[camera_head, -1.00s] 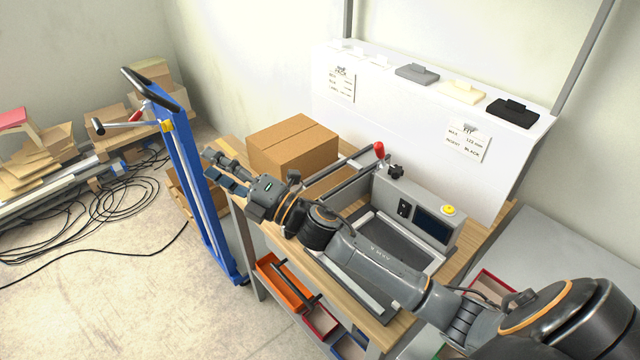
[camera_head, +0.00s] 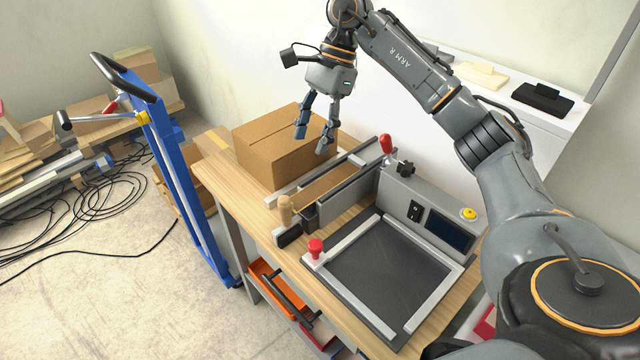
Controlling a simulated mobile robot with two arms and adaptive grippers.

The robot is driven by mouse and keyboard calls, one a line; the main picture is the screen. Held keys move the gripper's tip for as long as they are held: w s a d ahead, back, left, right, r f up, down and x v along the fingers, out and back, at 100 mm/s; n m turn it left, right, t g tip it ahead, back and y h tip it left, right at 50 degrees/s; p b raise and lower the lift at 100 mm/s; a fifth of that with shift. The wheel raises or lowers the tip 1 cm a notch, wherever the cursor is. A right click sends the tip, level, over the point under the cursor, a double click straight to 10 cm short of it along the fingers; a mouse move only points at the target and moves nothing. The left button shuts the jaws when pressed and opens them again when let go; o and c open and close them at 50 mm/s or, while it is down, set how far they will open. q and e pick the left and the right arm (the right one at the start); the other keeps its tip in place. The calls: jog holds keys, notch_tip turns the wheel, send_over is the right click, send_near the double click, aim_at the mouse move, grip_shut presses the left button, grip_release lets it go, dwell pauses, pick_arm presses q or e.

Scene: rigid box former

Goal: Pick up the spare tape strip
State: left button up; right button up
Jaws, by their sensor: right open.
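My right gripper (camera_head: 314,138) points down over the cardboard box (camera_head: 265,160), its blue-grey fingers apart and nothing between them. The fingertips are in front of the box's right side; I cannot tell whether they touch it. I cannot clearly make out the spare tape strip. A flat tan piece (camera_head: 212,141) lies at the table's back left corner, but I cannot tell if it is tape. My left gripper is out of view.
A brown strip (camera_head: 335,186) lies between grey rails. A framed dark plate (camera_head: 385,272) and grey control unit (camera_head: 436,212) fill the table's right part. A red lever (camera_head: 386,146) and red knob (camera_head: 315,247) stick up. A blue trolley (camera_head: 180,180) stands left.

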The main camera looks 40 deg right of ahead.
jog(key=p, duration=0.2)
send_near(294, 205)
jog(key=shift+a+f, duration=0.7)
jog(key=shift+f, duration=0.05)
jog(key=shift+a+f, duration=0.2)
jog(key=p+x, duration=0.1)
jog(key=x, duration=0.2)
jog(key=shift+s+a+f+p, duration=0.15)
jog(key=shift+a+f+p, duration=0.05)
jog(key=shift+a+p, duration=0.1)
jog(key=shift+a+f, duration=0.15)
jog(key=shift+f, duration=0.35)
jog(key=c, duration=0.8)
